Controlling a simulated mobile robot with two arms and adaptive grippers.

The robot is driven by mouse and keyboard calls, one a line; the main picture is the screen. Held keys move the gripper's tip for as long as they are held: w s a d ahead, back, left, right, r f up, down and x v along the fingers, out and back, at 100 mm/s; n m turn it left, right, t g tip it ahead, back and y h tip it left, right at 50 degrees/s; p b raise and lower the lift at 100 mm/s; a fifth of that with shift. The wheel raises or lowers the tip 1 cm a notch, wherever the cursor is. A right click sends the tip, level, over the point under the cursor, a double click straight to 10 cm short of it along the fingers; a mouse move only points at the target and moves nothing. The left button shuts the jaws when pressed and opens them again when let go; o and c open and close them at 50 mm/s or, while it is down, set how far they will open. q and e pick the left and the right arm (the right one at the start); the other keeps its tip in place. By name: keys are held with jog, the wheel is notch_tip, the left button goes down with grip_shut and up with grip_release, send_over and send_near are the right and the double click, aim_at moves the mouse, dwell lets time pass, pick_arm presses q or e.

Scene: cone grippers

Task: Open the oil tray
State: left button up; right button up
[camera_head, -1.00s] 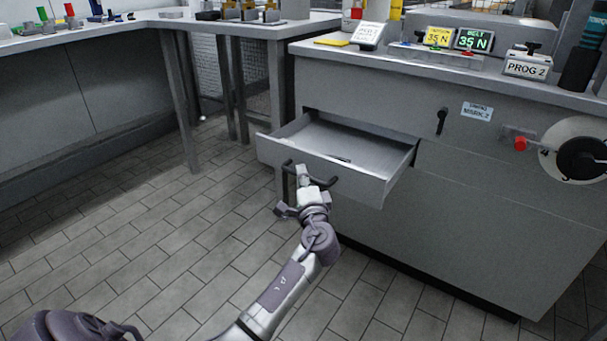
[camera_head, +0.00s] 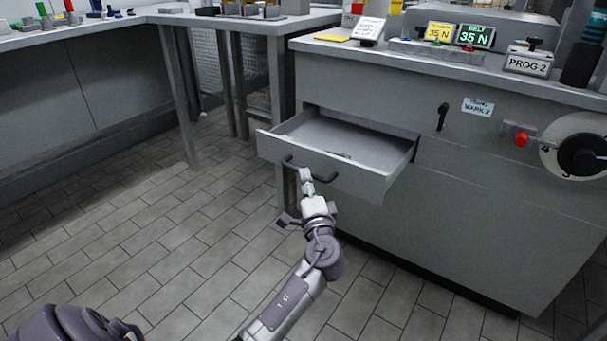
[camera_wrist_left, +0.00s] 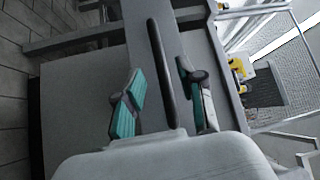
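The oil tray (camera_head: 378,187) is a grey drawer in the front of the grey machine cabinet, and it stands pulled out. My left gripper (camera_head: 307,181) is at the handle. In the left wrist view, the teal-padded fingers of my left gripper (camera_wrist_left: 162,95) are apart. The dark handle (camera_wrist_left: 160,65) shows between them, with a visible gap on each side. My right gripper is not in view.
The machine's worktop (camera_head: 460,68) carries force displays, a PROG 2 box and a sign. A handwheel (camera_head: 580,155) and red knob (camera_head: 521,139) are on its front at right. A workbench (camera_head: 235,24) stands at the back left. The tiled floor (camera_head: 150,240) is clear.

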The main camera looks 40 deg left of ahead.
pick_arm(q)
jog(key=v, duration=0.7)
jog(key=shift+s+d, duration=0.25)
